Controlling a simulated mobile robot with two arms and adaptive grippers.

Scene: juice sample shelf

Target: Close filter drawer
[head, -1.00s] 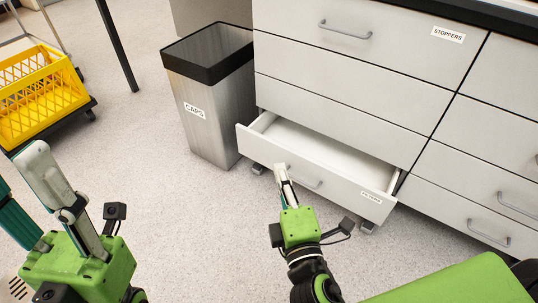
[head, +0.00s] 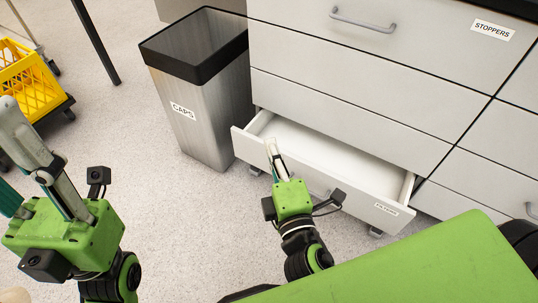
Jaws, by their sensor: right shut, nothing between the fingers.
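The filter drawer (head: 354,200) is the low drawer of the grey cabinet and stands pulled out. Its white inside looks empty where it shows, and a small label sits at the right of its front. My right gripper (head: 272,146) is shut and empty. Its fingertips overlap the drawer front's top edge, left of the middle; I cannot tell whether they touch. The gripper hides part of the front and most of its handle. My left gripper (head: 12,150) is at the left edge, away from the drawer, with its fingers apart and partly cut off.
A metal bin (head: 205,115) labelled CAPS stands left of the drawer. Closed drawers (head: 350,95) rise above, one near a STOPPERS label, and more lie at right. A yellow crate (head: 28,85) on a wheeled base is at far left. Bare floor lies between my arms.

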